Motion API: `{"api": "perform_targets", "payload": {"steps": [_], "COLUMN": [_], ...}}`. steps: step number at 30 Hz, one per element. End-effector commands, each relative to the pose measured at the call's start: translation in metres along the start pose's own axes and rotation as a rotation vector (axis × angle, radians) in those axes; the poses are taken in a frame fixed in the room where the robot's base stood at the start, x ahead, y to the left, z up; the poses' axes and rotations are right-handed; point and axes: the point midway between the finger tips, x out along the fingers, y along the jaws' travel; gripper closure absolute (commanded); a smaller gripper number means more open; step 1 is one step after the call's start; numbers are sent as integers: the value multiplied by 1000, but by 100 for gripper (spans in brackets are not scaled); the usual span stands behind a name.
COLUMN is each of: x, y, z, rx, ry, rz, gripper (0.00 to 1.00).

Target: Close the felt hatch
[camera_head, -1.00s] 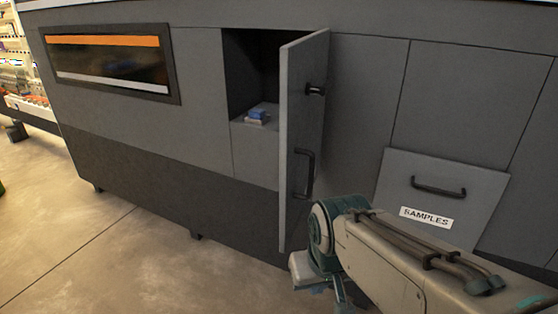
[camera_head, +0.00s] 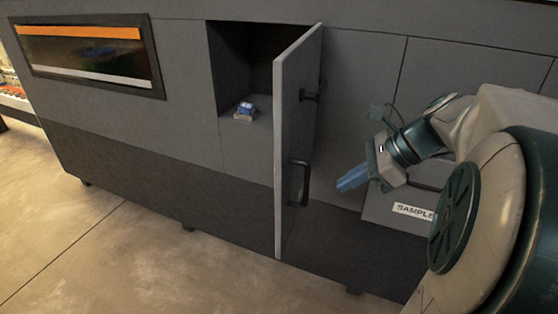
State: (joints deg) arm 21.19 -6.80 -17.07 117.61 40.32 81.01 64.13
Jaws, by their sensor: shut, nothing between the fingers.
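The hatch door (camera_head: 295,130) is a grey panel hinged on the right of a dark opening (camera_head: 240,65) in the machine's front. It stands swung out wide, seen nearly edge-on. A black handle (camera_head: 299,182) and a black latch (camera_head: 309,96) are on its right-hand face. My gripper (camera_head: 342,186) has blue fingers, shut and empty. It is to the right of the door near the handle's height, pointing left toward the door, with a visible gap between them in the picture.
A small blue and white item (camera_head: 245,110) sits on the ledge inside the opening. A drawer panel labelled SAMPLES (camera_head: 412,211) is behind my arm at right. A window with an orange strip (camera_head: 90,55) is at left. The floor (camera_head: 120,255) in front is clear.

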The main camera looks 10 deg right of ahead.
Motion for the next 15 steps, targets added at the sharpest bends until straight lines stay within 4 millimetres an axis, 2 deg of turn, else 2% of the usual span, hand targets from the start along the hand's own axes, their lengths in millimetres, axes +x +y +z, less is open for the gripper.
{"api": "perform_targets", "payload": {"steps": [2, 5, 8, 15], "x": [-9, -7, 5, 55], "y": [-7, -9, -9, -9], "z": [1, 2, 2, 5], "rx": [66, 97, 98, 95], "ry": [-29, -44, -45, -43], "rz": [-13, -17, -15, -12], "gripper": [100, 100, 100, 100]}}
